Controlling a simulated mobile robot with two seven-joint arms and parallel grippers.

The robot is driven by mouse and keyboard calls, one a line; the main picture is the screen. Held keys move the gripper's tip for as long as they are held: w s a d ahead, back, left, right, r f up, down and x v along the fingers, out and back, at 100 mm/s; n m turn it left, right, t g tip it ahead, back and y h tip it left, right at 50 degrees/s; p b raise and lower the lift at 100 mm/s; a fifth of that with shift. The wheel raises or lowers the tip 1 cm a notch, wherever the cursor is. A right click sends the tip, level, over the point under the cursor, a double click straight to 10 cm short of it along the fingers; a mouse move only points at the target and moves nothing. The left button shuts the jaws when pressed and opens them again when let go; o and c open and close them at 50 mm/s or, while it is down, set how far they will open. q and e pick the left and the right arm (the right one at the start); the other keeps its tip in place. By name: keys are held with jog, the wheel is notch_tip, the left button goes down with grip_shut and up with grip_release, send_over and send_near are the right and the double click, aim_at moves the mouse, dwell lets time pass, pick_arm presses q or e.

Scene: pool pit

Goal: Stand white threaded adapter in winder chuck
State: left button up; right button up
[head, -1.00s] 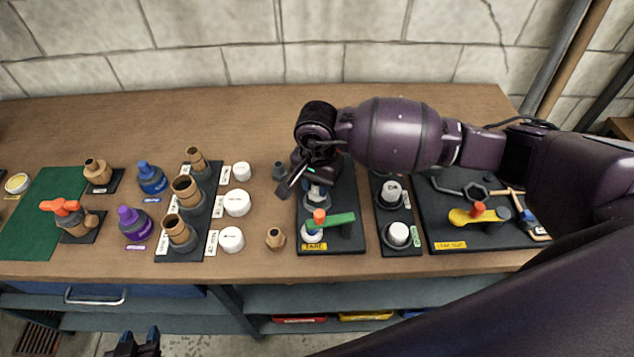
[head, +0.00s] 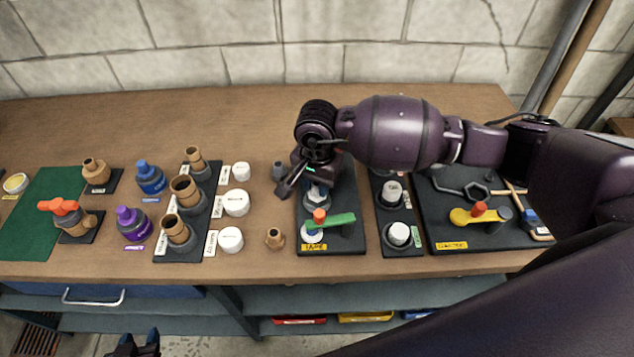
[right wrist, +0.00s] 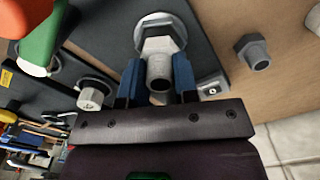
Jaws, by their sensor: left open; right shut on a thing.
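The white threaded adapter (right wrist: 159,72) shows in the right wrist view as a pale tube with its open end toward the camera. My right gripper (right wrist: 158,80) is shut on this tube, one blue finger on each side. A wide pale hex part (right wrist: 160,44) lies directly beyond the tube, over the winder chuck area. I cannot tell where adapter ends and chuck begins, or how deep it sits. In the head view the winder chuck (head: 318,197) is partly hidden under my right wrist. My left gripper (head: 138,345) is open and empty at the bottom edge, low before the bench.
A green lever with an orange knob (head: 330,219) is just in front of the chuck on the TAPE board. A grey fitting (head: 279,170) stands close left, and a brown one (head: 275,238) nearer the front. White caps (head: 392,192) stand right. Bare bench lies behind.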

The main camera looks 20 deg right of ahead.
jog(key=shift+f+b, duration=1)
dwell(0.4)
jog(key=shift+f+b, duration=0.1)
jog(key=shift+b, duration=0.2)
dwell(0.5)
jog(key=o, duration=1.4)
jog(key=shift+r+p, duration=1.8)
jog(key=shift+r, duration=2.25)
jog(key=shift+f, duration=0.1)
